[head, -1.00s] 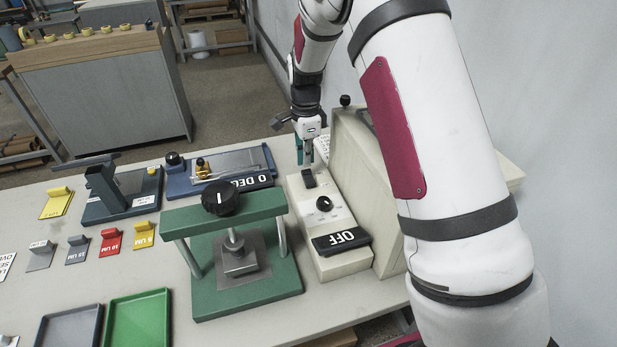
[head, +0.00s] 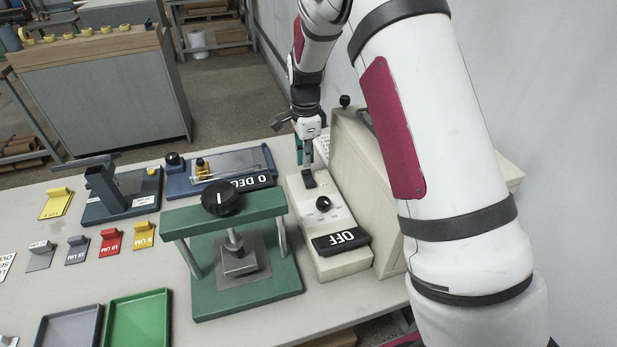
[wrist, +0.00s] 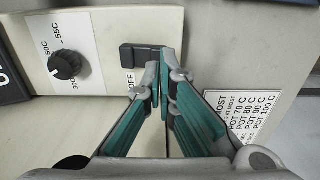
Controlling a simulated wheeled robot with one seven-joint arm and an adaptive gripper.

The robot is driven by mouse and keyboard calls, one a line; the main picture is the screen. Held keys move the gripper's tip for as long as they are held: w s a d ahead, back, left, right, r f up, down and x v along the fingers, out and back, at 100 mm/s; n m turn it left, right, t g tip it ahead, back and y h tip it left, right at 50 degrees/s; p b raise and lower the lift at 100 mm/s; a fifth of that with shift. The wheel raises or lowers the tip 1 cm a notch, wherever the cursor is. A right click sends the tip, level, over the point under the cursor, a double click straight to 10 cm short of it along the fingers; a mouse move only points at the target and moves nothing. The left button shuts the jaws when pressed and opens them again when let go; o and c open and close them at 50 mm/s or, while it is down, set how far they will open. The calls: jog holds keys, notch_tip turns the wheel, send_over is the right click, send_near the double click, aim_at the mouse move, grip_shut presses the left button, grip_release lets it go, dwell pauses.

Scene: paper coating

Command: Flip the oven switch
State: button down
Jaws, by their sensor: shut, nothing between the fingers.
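The oven is a cream box with a lower front ledge (head: 337,215), right of centre on the table. Its black switch (head: 308,181) sits at the far end of the ledge, beyond a black knob (head: 323,204) and a black sign (head: 341,240) reading OFF. In the wrist view the switch (wrist: 137,56) is beside an "OFF" label, with the knob (wrist: 66,64) to its left. My gripper (wrist: 165,62) is shut and empty. Its fingertips are at the switch's right end and overlap it in the picture; I cannot tell whether they touch.
A green press (head: 245,275) stands left of the oven. A blue plate device (head: 225,172) lies behind the press. The oven's tall body (head: 365,170) rises right of my gripper. A green tray (head: 137,320) and several coloured tagged blocks are at the left.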

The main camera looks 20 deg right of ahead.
aim_at(306, 171)
jog(key=shift+f+b, duration=0.35)
jog(key=shift+f, duration=1)
dwell(0.9)
jog(key=shift+r+p, duration=0.65)
jog(key=shift+r, duration=2.95)
